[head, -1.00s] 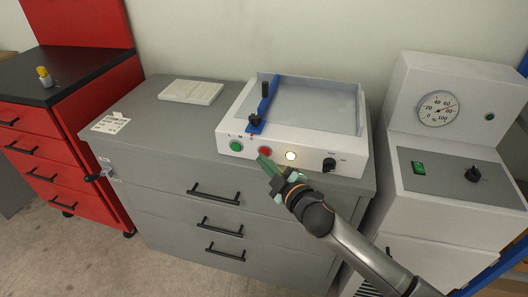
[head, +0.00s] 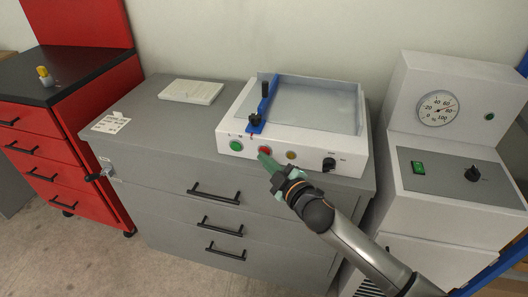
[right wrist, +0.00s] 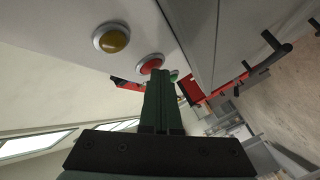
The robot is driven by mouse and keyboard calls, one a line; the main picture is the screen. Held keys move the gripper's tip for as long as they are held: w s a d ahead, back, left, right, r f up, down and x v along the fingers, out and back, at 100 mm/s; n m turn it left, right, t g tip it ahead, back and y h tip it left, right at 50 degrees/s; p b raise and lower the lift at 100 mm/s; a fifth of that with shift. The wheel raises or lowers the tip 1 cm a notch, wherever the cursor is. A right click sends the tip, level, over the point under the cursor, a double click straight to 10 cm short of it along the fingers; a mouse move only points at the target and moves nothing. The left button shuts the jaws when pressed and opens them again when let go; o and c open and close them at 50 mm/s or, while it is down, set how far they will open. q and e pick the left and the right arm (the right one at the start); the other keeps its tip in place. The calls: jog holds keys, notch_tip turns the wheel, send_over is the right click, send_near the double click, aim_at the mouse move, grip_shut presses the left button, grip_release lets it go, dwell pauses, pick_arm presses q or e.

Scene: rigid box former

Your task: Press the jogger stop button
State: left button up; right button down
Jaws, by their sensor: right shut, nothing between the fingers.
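The jogger (head: 330,143) is a white box with a tray on top and a front panel, standing on a grey drawer cabinet. Its red stop button (head: 265,150) sits on the front panel between a green button (head: 236,146) and an amber lamp (head: 291,155), which is unlit. My right gripper (head: 263,156) is shut and empty, its green fingertips at the red button. In the right wrist view the fingertips (right wrist: 160,76) overlap the lower edge of the red button (right wrist: 150,63); they look in contact or very close. My left gripper is not in view.
A black knob (head: 329,164) is at the panel's right. A blue bar (head: 264,104) lies across the tray's left side. A white paper stack (head: 191,91) lies on the grey cabinet (head: 150,115). A white machine with a gauge (head: 438,108) stands at the right.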

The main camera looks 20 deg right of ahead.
dwell(0.3)
jog(key=shift+s+a, duration=0.4)
jog(key=shift+s, duration=0.3)
jog(key=s+a, duration=0.1)
jog(key=s, duration=0.1)
jog(key=s+a+p, duration=0.1)
jog(key=s+a, duration=0.1)
jog(key=shift+s, duration=0.1)
dwell(0.9)
